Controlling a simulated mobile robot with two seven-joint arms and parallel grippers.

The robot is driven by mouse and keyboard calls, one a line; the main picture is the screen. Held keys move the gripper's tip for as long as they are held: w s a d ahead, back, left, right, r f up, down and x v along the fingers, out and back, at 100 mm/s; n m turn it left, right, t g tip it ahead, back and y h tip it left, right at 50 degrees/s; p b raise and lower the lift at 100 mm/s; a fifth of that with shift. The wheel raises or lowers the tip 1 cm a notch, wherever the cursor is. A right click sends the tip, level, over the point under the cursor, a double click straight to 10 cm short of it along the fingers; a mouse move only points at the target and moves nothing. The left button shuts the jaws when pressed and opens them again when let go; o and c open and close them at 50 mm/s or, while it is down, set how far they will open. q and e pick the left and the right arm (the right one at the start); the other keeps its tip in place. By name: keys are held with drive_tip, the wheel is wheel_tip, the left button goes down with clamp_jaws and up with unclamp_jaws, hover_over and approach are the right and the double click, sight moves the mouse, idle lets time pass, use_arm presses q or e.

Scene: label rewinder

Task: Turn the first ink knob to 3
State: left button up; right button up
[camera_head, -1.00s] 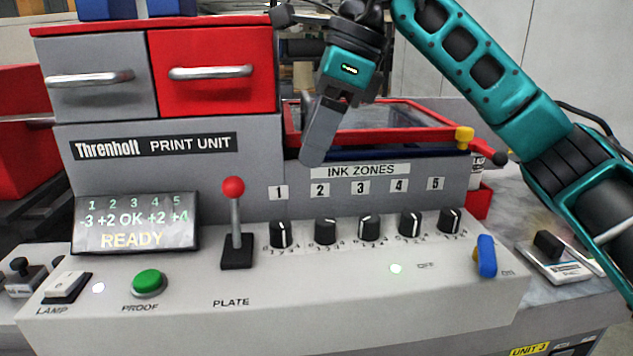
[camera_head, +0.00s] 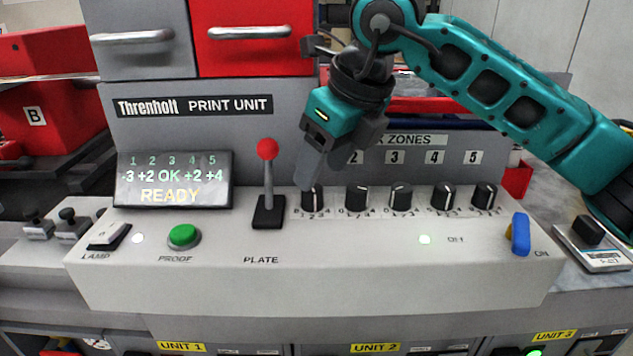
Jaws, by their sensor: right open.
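The first ink knob (camera_head: 312,199) is the leftmost of a row of black knobs with white pointer lines on the grey console. Its top is partly covered by my right gripper (camera_head: 309,175), which is open and empty and points down just above and behind it. I cannot tell whether the fingers touch it. Its number label is hidden behind the gripper. Its exact pointer setting is too small to read. The display (camera_head: 174,180) shows -3 under 1, +2, OK, +2, +4 and READY. My left gripper is not in view.
The second knob (camera_head: 357,199) stands close to the right of the first. The red-topped PLATE lever (camera_head: 268,180) stands upright close to the left. A green PROOF button (camera_head: 184,237) and a blue switch (camera_head: 520,234) are farther out. The console front is clear.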

sight(315, 189)
drive_tip(key=shift+x, duration=2.35)
